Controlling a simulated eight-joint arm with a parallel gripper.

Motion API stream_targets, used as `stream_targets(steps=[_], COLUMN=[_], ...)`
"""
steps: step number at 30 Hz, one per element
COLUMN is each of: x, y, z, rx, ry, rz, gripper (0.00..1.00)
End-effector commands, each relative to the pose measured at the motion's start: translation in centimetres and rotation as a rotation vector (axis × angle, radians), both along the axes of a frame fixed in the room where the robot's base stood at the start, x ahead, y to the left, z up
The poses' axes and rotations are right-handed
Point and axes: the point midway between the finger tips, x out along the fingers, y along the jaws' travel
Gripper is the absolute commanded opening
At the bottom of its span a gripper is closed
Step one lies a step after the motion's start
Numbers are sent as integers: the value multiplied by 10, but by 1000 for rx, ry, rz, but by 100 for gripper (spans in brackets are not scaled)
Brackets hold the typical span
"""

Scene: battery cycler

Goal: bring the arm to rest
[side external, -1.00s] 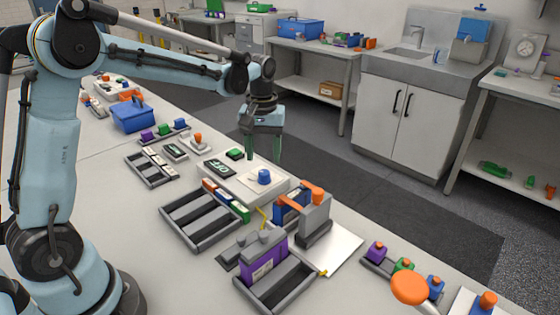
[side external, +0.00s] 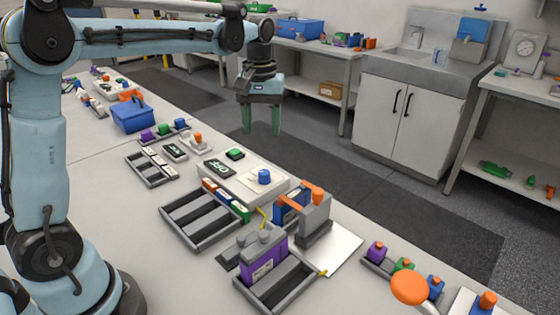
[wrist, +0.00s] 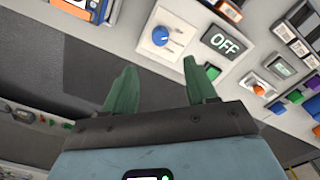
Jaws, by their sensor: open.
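My gripper (side external: 261,128) hangs from my raised arm in the side external view, above the back edge of the bench. Its two green fingers point down, apart and empty. In the wrist view my gripper (wrist: 162,95) is also open with nothing between its fingers. The cycler box (side external: 240,172) sits below and in front of it, with a blue knob (side external: 264,177) and a dark display reading OFF (side external: 218,168). In the wrist view the blue knob (wrist: 160,36) and the OFF display (wrist: 223,42) lie beyond the fingertips. My gripper touches nothing.
A grey tray (side external: 170,222), a purple battery block (side external: 262,262) in a dark tray and a grey clamp with an orange lever (side external: 314,222) stand on the bench. A blue bin (side external: 132,118) is further back. The floor aisle (side external: 340,170) behind the bench is clear.

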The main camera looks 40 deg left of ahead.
Motion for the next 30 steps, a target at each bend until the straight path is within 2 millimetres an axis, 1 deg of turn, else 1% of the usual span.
stream_targets(steps=[4,7,13,17,21,24,30], x=[-17,-34,-71,-94,-118,-131,-144], y=[-9,-17,-32,-40,-48,-52,-56], z=[7,11,9,2,-10,-20,-34], rx=[10,25,64,97,138,166,205], ry=[-63,-130,-268,-357,-449,-505,-573], rz=[-73,-148,-305,-403,-506,-568,-640], gripper=[57,57,57,57,57,57,57])
